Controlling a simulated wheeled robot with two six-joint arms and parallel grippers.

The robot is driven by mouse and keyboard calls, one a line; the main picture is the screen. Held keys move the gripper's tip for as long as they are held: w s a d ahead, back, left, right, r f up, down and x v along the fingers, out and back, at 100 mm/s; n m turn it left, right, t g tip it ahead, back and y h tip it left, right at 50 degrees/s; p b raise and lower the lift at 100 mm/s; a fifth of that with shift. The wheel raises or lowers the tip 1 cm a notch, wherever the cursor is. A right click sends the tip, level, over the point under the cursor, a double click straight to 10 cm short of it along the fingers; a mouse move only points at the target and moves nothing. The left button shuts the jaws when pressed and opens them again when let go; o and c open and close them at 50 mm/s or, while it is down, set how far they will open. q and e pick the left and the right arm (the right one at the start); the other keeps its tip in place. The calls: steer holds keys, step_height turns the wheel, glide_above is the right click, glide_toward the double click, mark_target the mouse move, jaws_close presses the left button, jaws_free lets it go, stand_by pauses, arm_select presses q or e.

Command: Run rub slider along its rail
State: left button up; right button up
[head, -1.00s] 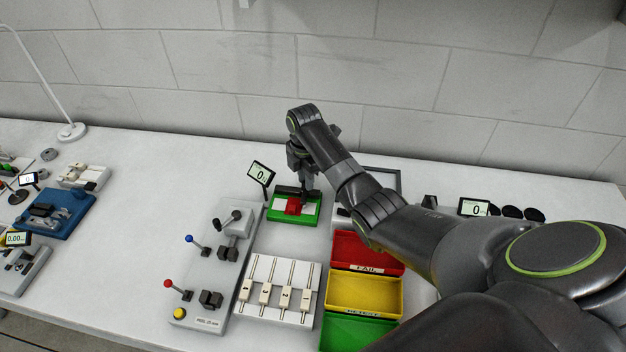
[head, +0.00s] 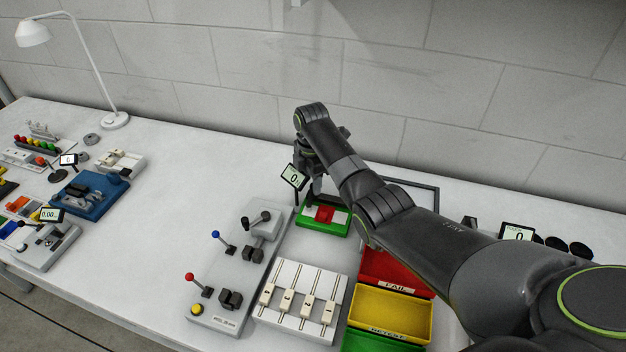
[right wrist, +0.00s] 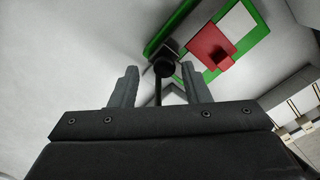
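The rub slider is a red block (head: 325,214) on a white strip in a green frame (head: 322,229), below the wall side of the table. In the right wrist view the red block (right wrist: 207,42), with a small raised grip, sits on the white strip inside the green frame (right wrist: 254,40). My right gripper (head: 314,186) is behind and above the frame, apart from the block. In the right wrist view its two fingers (right wrist: 160,86) are spread, with a thin dark rod and round black end showing between them. My left gripper is not in view.
A small display (head: 293,177) reading 0 stands at the frame's left. A grey lever panel (head: 215,290) and white slider panel (head: 290,325) lie in front. Red (head: 398,272) and yellow (head: 392,310) bins stand right.

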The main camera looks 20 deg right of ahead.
step_height(320, 180, up, 17)
steer(key=p, duration=0.4)
steer(key=shift+r+p, duration=0.2)
steer(key=shift+p, duration=0.1)
stand_by(0.6)
